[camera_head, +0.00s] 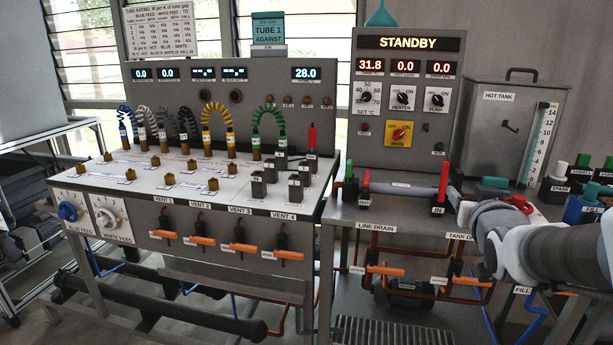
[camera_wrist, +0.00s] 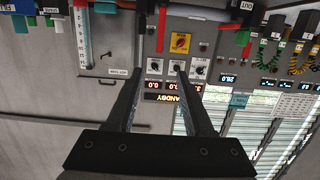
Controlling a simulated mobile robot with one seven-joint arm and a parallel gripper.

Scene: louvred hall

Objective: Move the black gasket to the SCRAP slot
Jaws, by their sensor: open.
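I cannot make out the black gasket in either view. Small dark blocks with lettered labels stand at the right edge of the head view, one black block (camera_head: 556,192) among them. Their lettering is too small to tell which, if any, is the SCRAP slot. My gripper (camera_wrist: 158,76) is open and empty in the wrist view, its two black fingers apart in front of the STANDBY panel. In the head view my arm reaches in from the right, and its fingers cannot be made out clearly.
A tube bench (camera_head: 230,190) with coloured hoses, fittings and orange-handled valves fills the left. The STANDBY cabinet (camera_head: 375,135) and a line with red-topped fittings (camera_head: 443,180) are at centre. The hot tank (camera_head: 500,125) and a blue box (camera_head: 578,213) are at right.

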